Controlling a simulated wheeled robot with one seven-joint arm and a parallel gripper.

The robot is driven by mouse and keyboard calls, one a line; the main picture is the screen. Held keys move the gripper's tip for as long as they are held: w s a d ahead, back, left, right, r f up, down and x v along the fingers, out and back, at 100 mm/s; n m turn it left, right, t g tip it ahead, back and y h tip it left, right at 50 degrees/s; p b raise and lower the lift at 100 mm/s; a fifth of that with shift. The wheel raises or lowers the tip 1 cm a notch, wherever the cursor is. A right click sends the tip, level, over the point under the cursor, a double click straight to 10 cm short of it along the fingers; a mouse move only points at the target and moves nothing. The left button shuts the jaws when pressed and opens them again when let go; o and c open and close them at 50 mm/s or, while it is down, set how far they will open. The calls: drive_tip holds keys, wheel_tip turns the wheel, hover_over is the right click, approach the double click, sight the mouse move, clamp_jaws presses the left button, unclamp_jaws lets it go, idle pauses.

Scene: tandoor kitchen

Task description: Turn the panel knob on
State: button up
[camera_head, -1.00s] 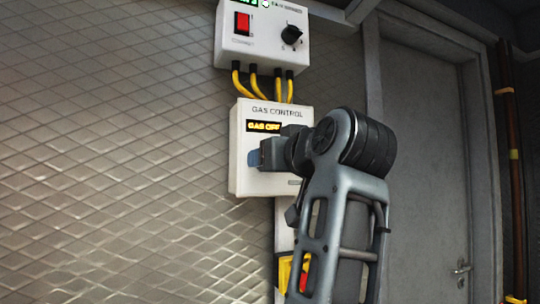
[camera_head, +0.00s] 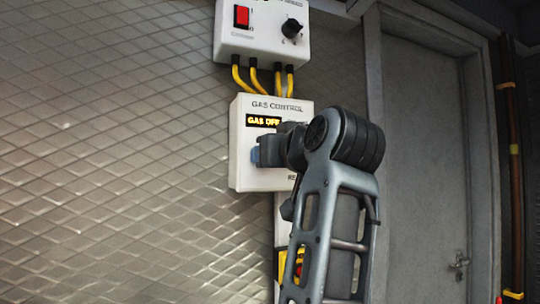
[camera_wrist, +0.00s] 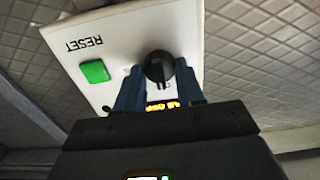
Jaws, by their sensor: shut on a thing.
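The white gas control panel (camera_head: 240,180) is on the wall in the head view, and its lit display (camera_head: 262,121) reads "GAS OFF". My gripper (camera_head: 262,154) is at the panel's face, and my arm hides the panel's right part and the knob there. In the wrist view the panel (camera_wrist: 130,40) is upside down, with a black round knob (camera_wrist: 157,66) and a green button (camera_wrist: 94,71) marked "RESET". The blue fingers of my gripper (camera_wrist: 160,80) are on either side of the knob and shut on it.
Above is another white box (camera_head: 262,40) with a red switch (camera_head: 241,17) and a black dial (camera_head: 291,29). Yellow cables (camera_head: 254,80) join the two boxes. A grey door (camera_head: 425,150) stands to the right. The tiled wall (camera_head: 120,150) at left is clear.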

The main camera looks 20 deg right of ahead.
idle(0.3)
drive_tip(key=shift+d+f+m+b, duration=0.1)
drive_tip(key=shift+m+b, duration=0.2)
drive_tip(key=shift+m, duration=4.15)
drive_tip(key=shift+d+f+m+b, duration=0.1)
drive_tip(key=shift+m+b, duration=0.15)
drive_tip(key=shift+m, duration=4.2)
drive_tip(key=o, duration=1)
drive_tip(key=s+b, duration=0.2)
drive_tip(key=s, duration=0.6)
